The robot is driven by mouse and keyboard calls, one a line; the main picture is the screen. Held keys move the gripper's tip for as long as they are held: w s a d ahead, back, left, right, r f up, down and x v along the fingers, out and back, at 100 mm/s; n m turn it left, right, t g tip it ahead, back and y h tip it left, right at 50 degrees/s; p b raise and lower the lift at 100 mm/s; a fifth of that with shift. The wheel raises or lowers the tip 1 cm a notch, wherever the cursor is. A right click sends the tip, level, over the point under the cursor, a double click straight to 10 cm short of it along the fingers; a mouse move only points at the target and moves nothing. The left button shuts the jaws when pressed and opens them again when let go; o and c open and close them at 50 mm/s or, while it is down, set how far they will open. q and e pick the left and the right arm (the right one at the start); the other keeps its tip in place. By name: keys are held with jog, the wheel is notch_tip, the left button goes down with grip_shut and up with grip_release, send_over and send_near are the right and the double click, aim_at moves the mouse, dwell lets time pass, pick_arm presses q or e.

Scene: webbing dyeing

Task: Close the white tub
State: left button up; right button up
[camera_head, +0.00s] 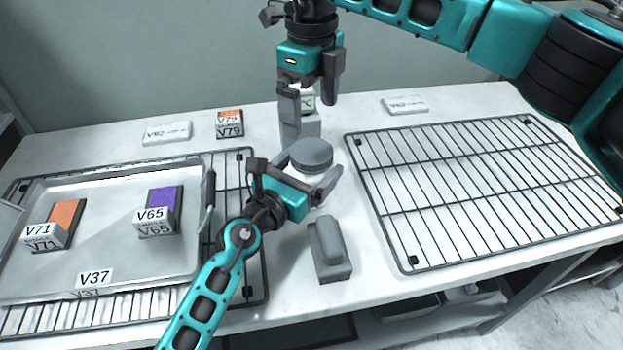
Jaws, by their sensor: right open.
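The white tub (297,171) stands on the bench between the two racks, its lower part mostly hidden by my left gripper. A grey round lid (312,151) rests on top of it; I cannot tell whether it is pressed down fully. My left gripper (311,168) reaches in from the front left, with one finger on each side of the tub, and appears shut on it. My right gripper (310,88) points down above and behind the tub, open and empty, apart from the lid.
A grey block with a rounded top (329,249) stands in front of the tub. A pale device marked °C (301,126) stands behind. A metal tray (110,190) with labelled samples lies at left on a wire rack. An empty wire rack (470,184) lies at right.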

pick_arm(q)
jog(key=c, duration=0.9)
jog(key=shift+c, duration=1.4)
pick_arm(e)
jog(key=shift+n, duration=0.6)
pick_arm(q)
jog(key=shift+c, duration=0.7)
pick_arm(e)
jog(key=shift+n, duration=0.6)
jog(key=n, duration=1)
jog(key=shift+n, duration=0.3)
jog(key=n, duration=0.9)
jog(key=shift+n, duration=0.3)
